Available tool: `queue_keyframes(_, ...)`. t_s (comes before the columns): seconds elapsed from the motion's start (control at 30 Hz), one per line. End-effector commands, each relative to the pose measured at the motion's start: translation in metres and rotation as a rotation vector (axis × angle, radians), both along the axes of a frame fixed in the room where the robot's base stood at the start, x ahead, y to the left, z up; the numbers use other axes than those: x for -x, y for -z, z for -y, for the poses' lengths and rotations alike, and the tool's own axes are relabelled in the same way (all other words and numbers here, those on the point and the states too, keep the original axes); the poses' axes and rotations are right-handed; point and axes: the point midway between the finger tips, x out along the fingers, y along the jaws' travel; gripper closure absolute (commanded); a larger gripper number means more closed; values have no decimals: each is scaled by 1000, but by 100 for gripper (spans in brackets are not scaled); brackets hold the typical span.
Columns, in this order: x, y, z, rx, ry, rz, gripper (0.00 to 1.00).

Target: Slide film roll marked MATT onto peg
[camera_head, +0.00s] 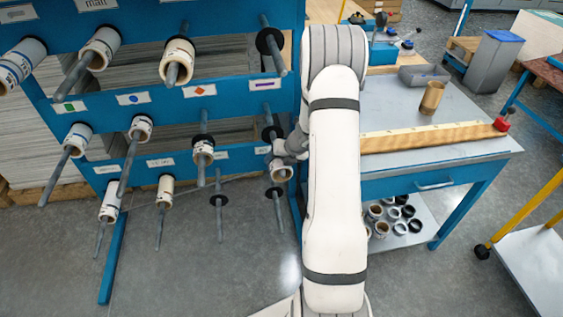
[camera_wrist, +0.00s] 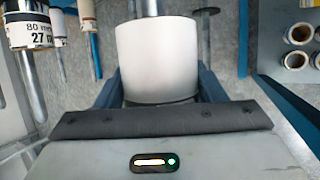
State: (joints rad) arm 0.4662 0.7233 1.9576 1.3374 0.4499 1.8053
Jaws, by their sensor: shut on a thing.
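A white film roll (camera_wrist: 157,55) sits between the blue fingers of my gripper (camera_wrist: 157,88), which is shut on it. No MATT marking shows on the visible side of the roll. In the head view the roll (camera_head: 282,173) is below my gripper (camera_head: 280,158), its brown core opening facing the camera. It is close to a grey peg with a black flange (camera_head: 270,133) at the right end of the rack's second row. A grey rod (camera_wrist: 148,7) shows beyond the roll in the wrist view. I cannot tell whether the peg is inside the core.
The blue rack (camera_head: 120,105) holds several pegs with rolls to the left; one roll (camera_wrist: 27,28) is close by in the wrist view. A lower peg (camera_head: 278,212) is empty. A workbench (camera_head: 465,115) stands right of my arm, with several rolls (camera_head: 395,213) on its lower shelf.

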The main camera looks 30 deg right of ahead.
Motion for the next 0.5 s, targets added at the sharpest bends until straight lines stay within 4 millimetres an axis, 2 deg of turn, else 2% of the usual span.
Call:
queue_keyframes(0.03,-6,-4,1,0,-1,-1,71)
queue_keyframes(0.5,-55,-4,15,0,-1,-1,71)
